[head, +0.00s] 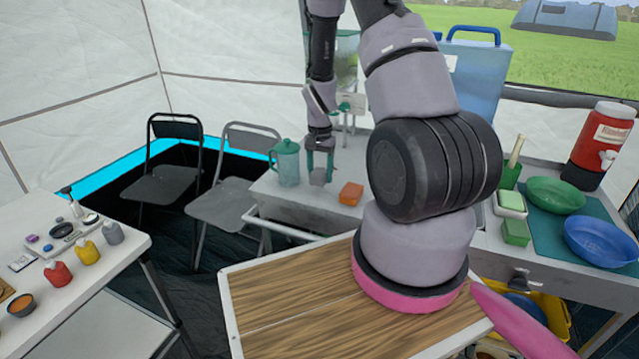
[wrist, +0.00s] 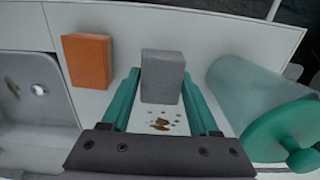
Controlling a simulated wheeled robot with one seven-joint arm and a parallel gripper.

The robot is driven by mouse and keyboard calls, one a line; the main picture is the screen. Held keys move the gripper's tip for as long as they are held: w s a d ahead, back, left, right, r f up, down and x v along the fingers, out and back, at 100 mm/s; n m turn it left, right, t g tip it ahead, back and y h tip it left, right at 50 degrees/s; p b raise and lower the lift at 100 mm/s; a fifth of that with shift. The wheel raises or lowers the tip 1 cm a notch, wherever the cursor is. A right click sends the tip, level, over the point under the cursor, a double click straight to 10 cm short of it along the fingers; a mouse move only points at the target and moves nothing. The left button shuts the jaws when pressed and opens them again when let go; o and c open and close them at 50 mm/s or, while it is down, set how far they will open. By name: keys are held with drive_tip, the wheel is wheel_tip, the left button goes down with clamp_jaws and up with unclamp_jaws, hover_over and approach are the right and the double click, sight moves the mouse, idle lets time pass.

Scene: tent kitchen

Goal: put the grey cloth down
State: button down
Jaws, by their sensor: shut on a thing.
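The grey cloth (wrist: 162,76) looks like a folded block. It sits between the two teal fingers of my gripper (wrist: 161,88) in the wrist view, and the gripper is shut on it. In the head view my gripper (head: 320,163) points down at the left part of the white counter (head: 268,190), with the grey cloth (head: 318,178) at its fingertips. I cannot tell whether the cloth touches the counter. Brown spots (wrist: 160,124) show on the white surface near the cloth in the wrist view.
An orange block (head: 350,194) lies on the counter right of my gripper. A teal lidded pitcher (head: 286,163) stands close on its left. A sink (wrist: 30,95) shows at the left of the wrist view. The counter's outer edge is near. Two folding chairs stand beyond it.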

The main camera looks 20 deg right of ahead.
sight(320, 183)
drive_tip(key=shift+f, duration=1.75)
drive_tip(key=shift+s+f, duration=0.1)
drive_tip(key=shift+f, duration=0.05)
drive_tip(key=shift+c, duration=0.7)
unclamp_jaws()
